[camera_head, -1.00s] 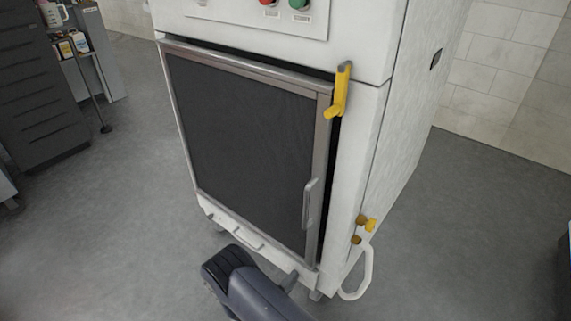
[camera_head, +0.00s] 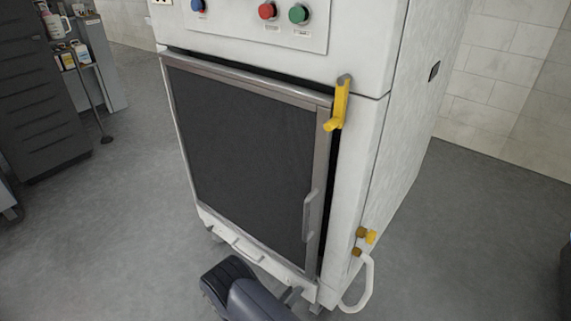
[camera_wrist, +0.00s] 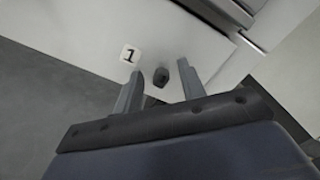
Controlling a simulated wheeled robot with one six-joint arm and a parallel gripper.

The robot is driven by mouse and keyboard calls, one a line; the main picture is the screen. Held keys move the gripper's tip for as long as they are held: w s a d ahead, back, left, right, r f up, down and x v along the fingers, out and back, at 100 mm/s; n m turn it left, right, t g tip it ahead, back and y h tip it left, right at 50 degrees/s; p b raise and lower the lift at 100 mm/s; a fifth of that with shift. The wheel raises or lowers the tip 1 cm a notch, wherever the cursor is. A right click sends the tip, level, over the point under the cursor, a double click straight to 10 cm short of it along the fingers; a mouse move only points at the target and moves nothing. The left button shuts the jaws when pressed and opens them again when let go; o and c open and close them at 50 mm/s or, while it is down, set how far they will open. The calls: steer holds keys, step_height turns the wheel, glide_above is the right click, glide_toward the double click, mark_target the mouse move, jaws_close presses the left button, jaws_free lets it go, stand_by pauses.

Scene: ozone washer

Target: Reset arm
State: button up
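My arm shows at the bottom centre of the head view, low in front of the ozone washer (camera_head: 385,150). My gripper (camera_wrist: 157,68) shows in the wrist view with its two fingers apart and nothing between them. Beyond the fingers are a white surface with a "1" label (camera_wrist: 130,54) and a small dark round part (camera_wrist: 161,76). The washer's dark door (camera_head: 245,150) has a grey frame and stands slightly ajar on its right side, with a dark gap there. A yellow latch handle (camera_head: 338,104) hangs down at the door's upper right corner.
Blue, red and green buttons (camera_head: 299,14) sit on the panel above the door. Yellow valves (camera_head: 366,236) and a white hose (camera_head: 366,285) stick out low on the right. A dark drawer cabinet (camera_head: 40,100) and a shelf with bottles stand at the left.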

steer(key=shift+s+d+m, duration=0.1)
steer(key=shift+m, duration=4.4)
steer(key=shift+r, duration=0.1)
